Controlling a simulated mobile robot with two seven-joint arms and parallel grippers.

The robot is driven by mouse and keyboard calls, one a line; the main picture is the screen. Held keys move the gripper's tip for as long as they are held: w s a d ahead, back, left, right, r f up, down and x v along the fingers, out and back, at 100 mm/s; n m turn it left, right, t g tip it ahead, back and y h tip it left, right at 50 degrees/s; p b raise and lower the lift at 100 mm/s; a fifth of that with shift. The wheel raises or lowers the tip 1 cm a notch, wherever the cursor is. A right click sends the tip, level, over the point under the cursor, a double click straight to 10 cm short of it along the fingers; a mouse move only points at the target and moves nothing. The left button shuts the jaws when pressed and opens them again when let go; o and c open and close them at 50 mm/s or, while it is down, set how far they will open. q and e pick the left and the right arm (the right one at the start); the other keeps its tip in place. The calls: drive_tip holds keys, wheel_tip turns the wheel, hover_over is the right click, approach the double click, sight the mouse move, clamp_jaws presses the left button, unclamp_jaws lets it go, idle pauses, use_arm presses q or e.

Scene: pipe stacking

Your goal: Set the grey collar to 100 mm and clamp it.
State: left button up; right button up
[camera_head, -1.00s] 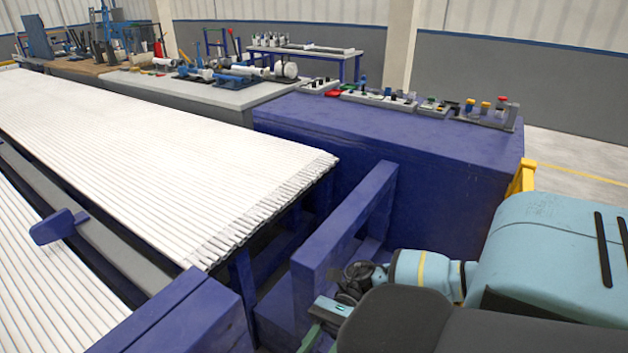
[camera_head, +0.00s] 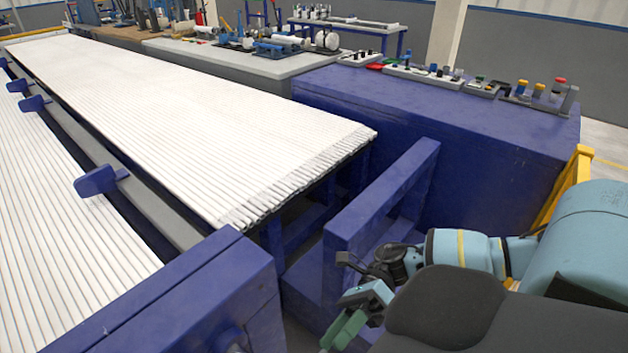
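My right gripper (camera_head: 345,328) is at the lower middle of the head view, with green finger parts pointing down and left. My dark arm link in front hides part of it, and I cannot tell whether its fingers are open or shut. It is beside a blue frame and touches nothing that I can see. My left gripper is not in view. I cannot make out a grey collar. Small fittings stand far off on the blue cabinet and the grey bench, too small to tell apart.
Long rows of white pipes (camera_head: 200,120) lie on a blue rack at the left. A blue frame (camera_head: 385,195) stands right of the rack. Behind it is a blue cabinet (camera_head: 450,125) with control blocks on top. A grey-topped bench (camera_head: 235,62) stands at the back.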

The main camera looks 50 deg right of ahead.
drive_tip(key=a, duration=0.2)
drive_tip(key=a+p, duration=0.1)
drive_tip(key=a, duration=0.3)
drive_tip(key=shift+s+a, duration=0.25)
drive_tip(key=shift+a, duration=0.05)
clamp_jaws()
